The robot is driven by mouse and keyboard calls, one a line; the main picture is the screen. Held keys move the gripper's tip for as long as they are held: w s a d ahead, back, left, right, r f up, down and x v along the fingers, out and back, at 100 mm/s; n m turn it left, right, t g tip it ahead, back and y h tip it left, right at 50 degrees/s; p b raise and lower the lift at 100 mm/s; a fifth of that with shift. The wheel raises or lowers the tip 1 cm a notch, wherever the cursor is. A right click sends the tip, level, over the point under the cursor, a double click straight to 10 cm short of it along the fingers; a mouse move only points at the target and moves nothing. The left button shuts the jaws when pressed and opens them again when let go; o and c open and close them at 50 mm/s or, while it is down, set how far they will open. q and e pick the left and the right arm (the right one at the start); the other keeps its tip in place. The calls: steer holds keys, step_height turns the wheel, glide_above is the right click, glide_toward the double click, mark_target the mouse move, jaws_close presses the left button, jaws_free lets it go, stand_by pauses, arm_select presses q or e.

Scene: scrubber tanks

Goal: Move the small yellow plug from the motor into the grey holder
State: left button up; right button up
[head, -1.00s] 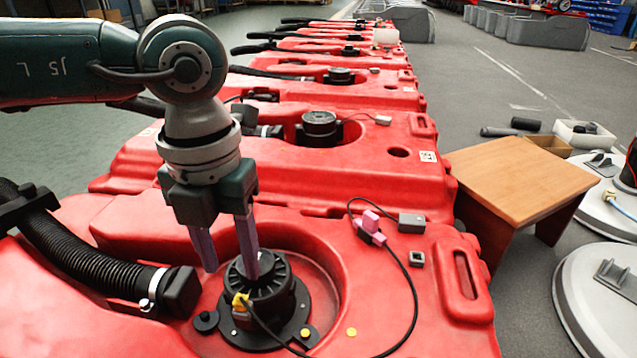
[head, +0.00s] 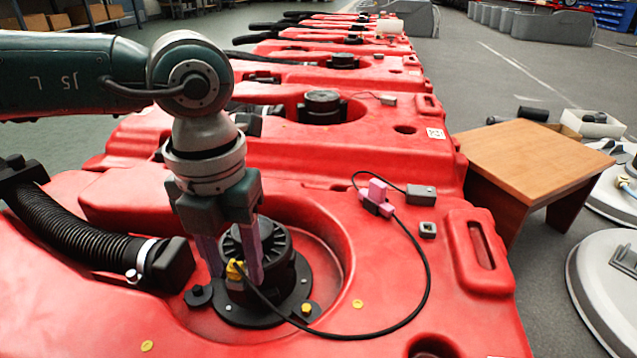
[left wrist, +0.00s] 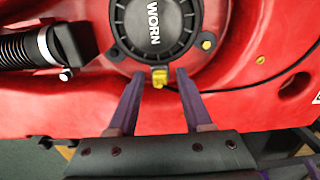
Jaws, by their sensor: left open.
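The small yellow plug (head: 235,269) sits at the near side of the black motor (head: 283,282), with a black cable running from it. It also shows in the left wrist view (left wrist: 160,78), at the edge of the motor cap marked "WORN". My left gripper (head: 236,278) is open, with its purple fingers pointing down beside the motor. In the left wrist view my left gripper (left wrist: 160,76) has one fingertip on each side of the plug, with gaps between. A small grey holder (head: 428,230) with a dark opening lies on the red tank, right of the motor. My right gripper is not in view.
A pink connector (head: 376,192) and a grey box (head: 421,196) lie on the red tank (head: 440,290) behind the holder. The cable loops across the tank top. A black ribbed hose (head: 85,235) is at left. A wooden table (head: 530,160) stands at right.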

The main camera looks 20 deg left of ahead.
mark_target(234, 265)
arm_select(q)
steer(key=shift+p, duration=0.4)
stand_by(0.7)
steer(key=shift+c, duration=0.2)
jaws_close()
stand_by(1.2)
steer(key=o, duration=0.8)
jaws_free()
steer(key=shift+o, duration=0.2)
step_height(234, 265, up, 9)
steer(key=p, duration=0.6)
steer(key=shift+f, duration=0.1)
steer(key=shift+r+p, duration=0.4)
steer(key=shift+r, duration=0.2)
